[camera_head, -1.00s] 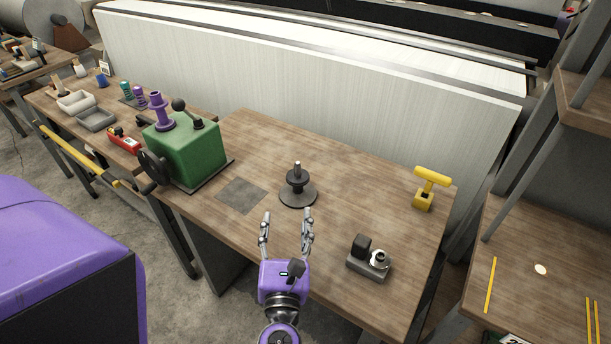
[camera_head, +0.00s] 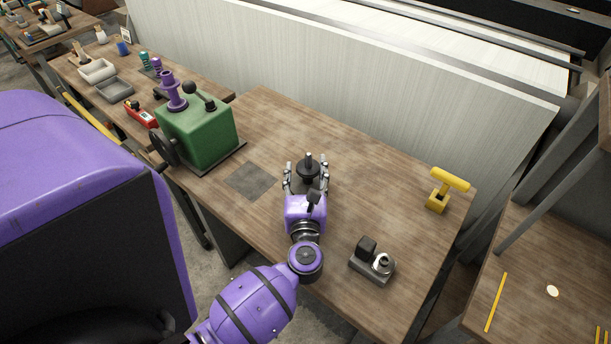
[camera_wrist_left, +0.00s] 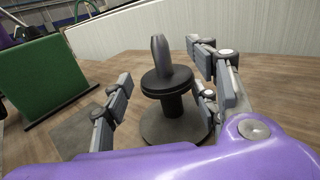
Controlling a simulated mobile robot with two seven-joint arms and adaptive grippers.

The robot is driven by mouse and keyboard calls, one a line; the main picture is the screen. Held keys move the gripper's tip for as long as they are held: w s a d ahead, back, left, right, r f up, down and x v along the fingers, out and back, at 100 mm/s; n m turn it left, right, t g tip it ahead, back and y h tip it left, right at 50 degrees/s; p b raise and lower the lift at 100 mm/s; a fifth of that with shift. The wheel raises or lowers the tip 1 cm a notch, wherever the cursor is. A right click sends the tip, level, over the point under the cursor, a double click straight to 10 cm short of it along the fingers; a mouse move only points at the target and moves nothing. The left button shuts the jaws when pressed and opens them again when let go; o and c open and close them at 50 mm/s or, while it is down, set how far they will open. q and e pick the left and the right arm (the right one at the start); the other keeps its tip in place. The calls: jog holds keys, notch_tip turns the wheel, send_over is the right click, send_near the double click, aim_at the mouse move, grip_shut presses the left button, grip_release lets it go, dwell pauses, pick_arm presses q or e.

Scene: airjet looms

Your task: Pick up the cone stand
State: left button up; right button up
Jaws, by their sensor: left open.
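The cone stand (camera_head: 308,166) is a dark grey piece with a round base, a wide collar and a short peg on top. It stands upright on the wooden table (camera_head: 395,200). My left gripper (camera_head: 306,180) is open, with its fingers on either side of the stand. In the left wrist view the stand (camera_wrist_left: 168,85) rises between the spread fingers of the gripper (camera_wrist_left: 165,98). A gap shows on the left side; on the right the fingers look close to it, and I cannot tell if they touch. The purple palm hides part of the base. My right gripper is not in view.
A green box machine (camera_head: 205,135) with a purple spool and lever stands left of the stand. A yellow T-handled tool (camera_head: 446,188) and a small grey fixture (camera_head: 372,262) are to the right. A dark square patch (camera_head: 251,180) lies beside the stand. A white panel (camera_head: 350,80) rises behind the table.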

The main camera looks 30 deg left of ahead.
aim_at(305, 171)
pick_arm(q)
jog(key=shift+w+a+f, duration=0.1)
jog(key=shift+w, duration=0.05)
jog(key=c, duration=1.3)
notch_tip(305, 171, up, 10)
jog(key=shift+r+p, duration=0.1)
jog(key=shift+p, duration=0.45)
jog(key=o, duration=0.5)
jog(key=c, duration=0.5)
